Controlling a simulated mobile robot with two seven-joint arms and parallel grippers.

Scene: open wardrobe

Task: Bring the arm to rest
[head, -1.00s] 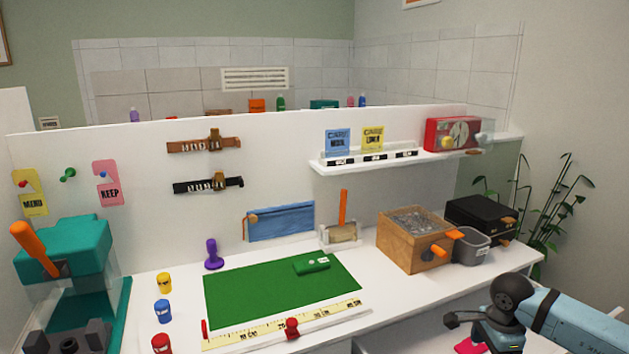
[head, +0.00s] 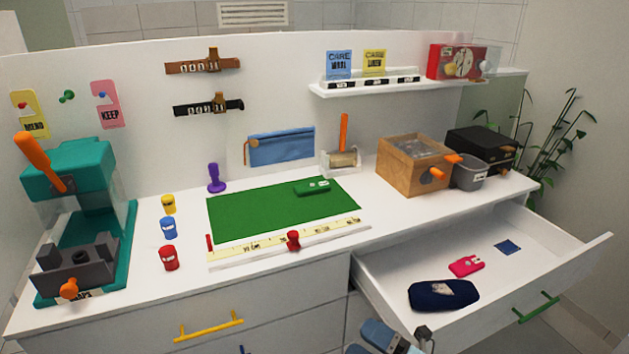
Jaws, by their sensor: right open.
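My right gripper (head: 423,335) shows only in part at the bottom edge of the head view, in front of the open drawer's left end. It is open, and I see nothing held in it. Most of the blue-grey right arm is cut off by the frame. The open white drawer (head: 570,272) has a green handle (head: 536,308). In it lie a dark navy pouch (head: 430,297), a pink item (head: 466,266) and a small blue square (head: 508,247). My left gripper is not in view.
The white counter holds a green mat (head: 260,214), a ruler (head: 330,232), a teal press (head: 75,185), several small coloured pots and a wooden box (head: 405,170). A yellow handle (head: 208,326) marks a closed drawer at left. The pulled-out drawer juts forward at right.

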